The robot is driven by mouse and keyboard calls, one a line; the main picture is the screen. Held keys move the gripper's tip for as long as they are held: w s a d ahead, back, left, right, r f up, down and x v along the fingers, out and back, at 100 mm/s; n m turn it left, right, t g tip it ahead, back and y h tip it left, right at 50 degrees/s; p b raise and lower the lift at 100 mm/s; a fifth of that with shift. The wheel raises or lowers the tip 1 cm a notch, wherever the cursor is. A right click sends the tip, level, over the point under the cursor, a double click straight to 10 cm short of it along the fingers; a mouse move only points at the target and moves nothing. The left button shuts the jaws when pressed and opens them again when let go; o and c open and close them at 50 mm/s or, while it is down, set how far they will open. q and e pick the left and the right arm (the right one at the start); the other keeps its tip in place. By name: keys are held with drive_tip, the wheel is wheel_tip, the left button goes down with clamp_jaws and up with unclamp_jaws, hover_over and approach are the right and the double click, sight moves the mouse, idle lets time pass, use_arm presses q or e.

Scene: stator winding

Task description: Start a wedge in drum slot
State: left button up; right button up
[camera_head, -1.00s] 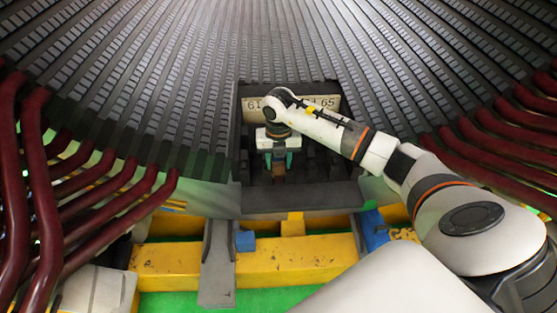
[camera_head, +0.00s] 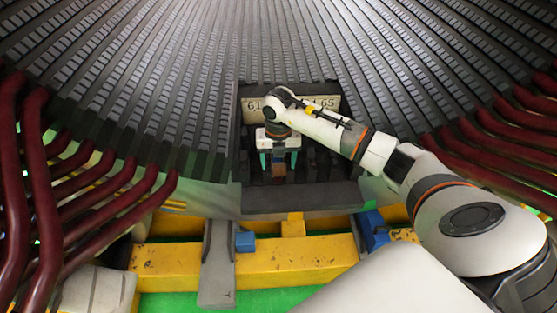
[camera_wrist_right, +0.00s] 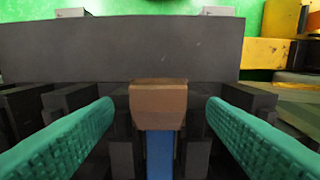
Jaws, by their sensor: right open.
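The drum (camera_head: 200,60) with its ribbed grey slots fills the upper part of the head view. In its dark opening, below a number plate (camera_head: 330,102), my right gripper (camera_head: 279,162) points down with its teal fingers spread. A brown wedge (camera_head: 279,170) shows between the fingers. In the right wrist view the brown wedge (camera_wrist_right: 158,104) sits at the end of a slot, above a blue strip (camera_wrist_right: 159,155), with dark teeth on both sides. The open teal fingers of the right gripper (camera_wrist_right: 158,125) stand clear of it on either side. My left gripper is not in view.
A dark grey bar (camera_wrist_right: 60,48) runs across just beyond the wedge. Yellow beams (camera_head: 260,262) with blue blocks (camera_head: 245,241) lie below the opening. Dark red curved bars (camera_head: 35,150) stand at both sides. Green floor (camera_head: 265,301) shows at the bottom.

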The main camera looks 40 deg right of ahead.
sight(278, 164)
drive_tip(key=shift+r, duration=0.3)
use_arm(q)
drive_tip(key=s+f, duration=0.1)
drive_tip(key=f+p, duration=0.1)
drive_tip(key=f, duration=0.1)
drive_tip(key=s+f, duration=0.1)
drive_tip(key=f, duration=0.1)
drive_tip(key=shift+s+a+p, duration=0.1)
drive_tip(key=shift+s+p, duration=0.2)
use_arm(e)
wheel_tip(278, 164, up, 11)
drive_tip(key=shift+r, duration=0.2)
